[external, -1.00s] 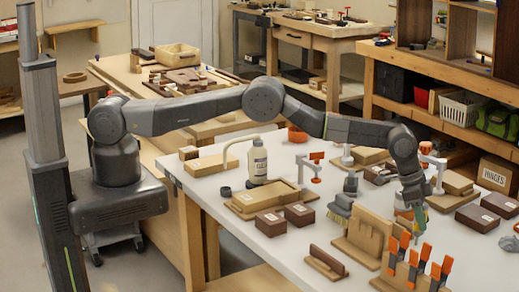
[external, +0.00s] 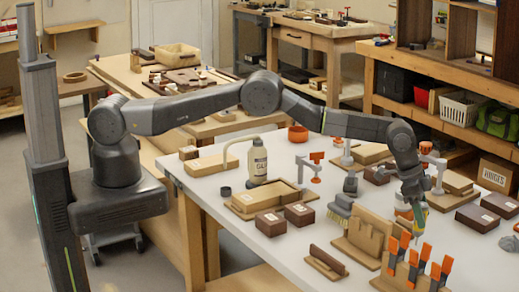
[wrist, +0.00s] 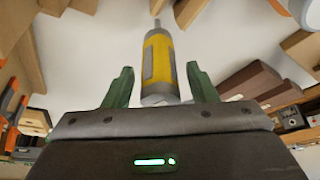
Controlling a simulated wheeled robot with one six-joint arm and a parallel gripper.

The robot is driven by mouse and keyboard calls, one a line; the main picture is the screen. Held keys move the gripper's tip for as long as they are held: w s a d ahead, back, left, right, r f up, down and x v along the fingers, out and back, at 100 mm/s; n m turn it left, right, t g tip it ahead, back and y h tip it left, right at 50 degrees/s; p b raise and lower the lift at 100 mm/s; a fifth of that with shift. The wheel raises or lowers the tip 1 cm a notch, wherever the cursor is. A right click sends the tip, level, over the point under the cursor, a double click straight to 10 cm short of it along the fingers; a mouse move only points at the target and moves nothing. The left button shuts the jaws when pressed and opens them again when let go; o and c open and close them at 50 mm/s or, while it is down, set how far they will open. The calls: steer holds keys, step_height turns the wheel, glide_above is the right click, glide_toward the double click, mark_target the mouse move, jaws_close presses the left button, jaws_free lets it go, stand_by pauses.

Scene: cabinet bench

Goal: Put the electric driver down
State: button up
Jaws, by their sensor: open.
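The electric driver (wrist: 158,65) is yellow and grey with a thin metal tip, and it lies between my gripper's green fingers in the wrist view. My gripper (wrist: 160,85) is open, with a visible gap between each finger and the driver. In the external view my gripper (external: 418,208) points down low over the right part of the white bench (external: 290,250), beside a wooden stand (external: 364,234). I cannot tell whether the driver touches the bench.
A wooden rack with orange-handled tools (external: 418,264) stands close in front of my gripper. A brush (external: 341,207) is to its left and dark boxes (external: 477,217) to its right. A glue bottle (external: 258,161) stands farther left. Some bench is clear at front left.

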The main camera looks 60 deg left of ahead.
steer(key=shift+o, duration=0.5)
steer(key=b+v, duration=0.2)
steer(key=v, duration=0.8)
steer(key=shift+a+r, duration=0.25)
steer(key=shift+r, duration=0.05)
steer(key=shift+s, duration=0.15)
steer(key=shift+d, duration=0.1)
